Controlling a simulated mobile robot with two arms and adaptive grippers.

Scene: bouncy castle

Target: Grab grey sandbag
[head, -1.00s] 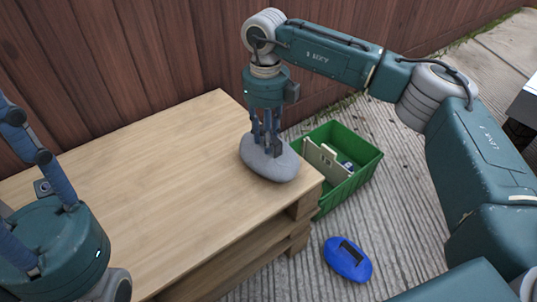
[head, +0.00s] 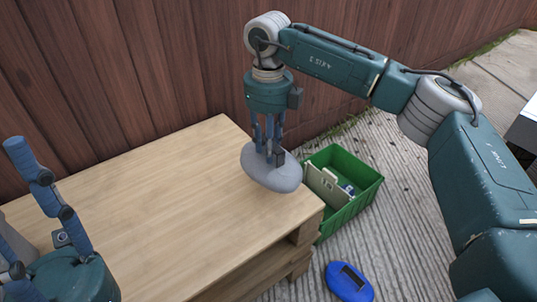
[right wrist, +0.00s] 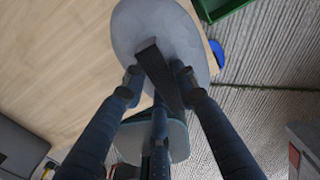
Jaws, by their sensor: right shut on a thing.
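The grey sandbag (head: 262,179) is a rounded oval bag at the right end of the wooden table (head: 150,190). My right gripper (head: 273,156) comes down from above and is shut on it. In the right wrist view, the bag (right wrist: 135,30) has a dark strap (right wrist: 160,75) across it, and the fingers (right wrist: 158,85) close in around this strap. The bag appears to hang slightly above the tabletop. My left gripper (head: 35,215) is at the lower left, its fingers pointing up and spread apart, with nothing seen between them.
A green crate (head: 365,190) with a light board and small items stands on the ground right of the table. A blue sandbag (head: 343,286) with a dark strap lies on the ground in front of it. A wooden fence (head: 130,70) runs behind. The tabletop's middle is clear.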

